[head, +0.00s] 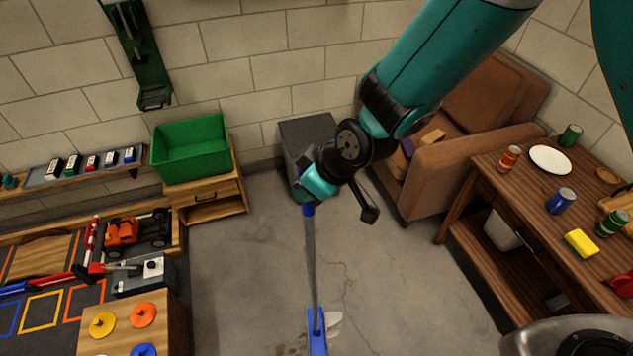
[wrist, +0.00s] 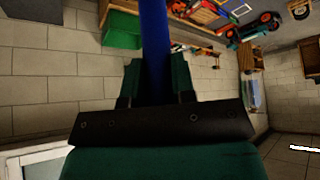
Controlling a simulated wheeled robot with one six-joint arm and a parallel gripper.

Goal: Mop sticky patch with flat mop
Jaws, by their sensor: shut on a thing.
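My gripper (head: 312,205) is shut on the flat mop, near the top of its grey handle (head: 311,255). The blue grip of the mop (wrist: 155,45) stands between my jaws in the wrist view. The mop hangs nearly upright, and its blue head (head: 317,330) is low at the bottom edge of the head view, partly cut off. A brownish patch (head: 288,350) shows on the floor just left of the mop head. A pale spot (head: 334,319) lies to the right of the head. I cannot tell whether the mop head touches the floor.
A grey box (head: 305,130) stands against the wall behind my gripper. A brown armchair (head: 440,170) and a wooden table (head: 490,210) are on the right. A small cabinet (head: 215,200) with a green bin (head: 190,148) is on the left. Bare concrete floor (head: 245,265) lies between.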

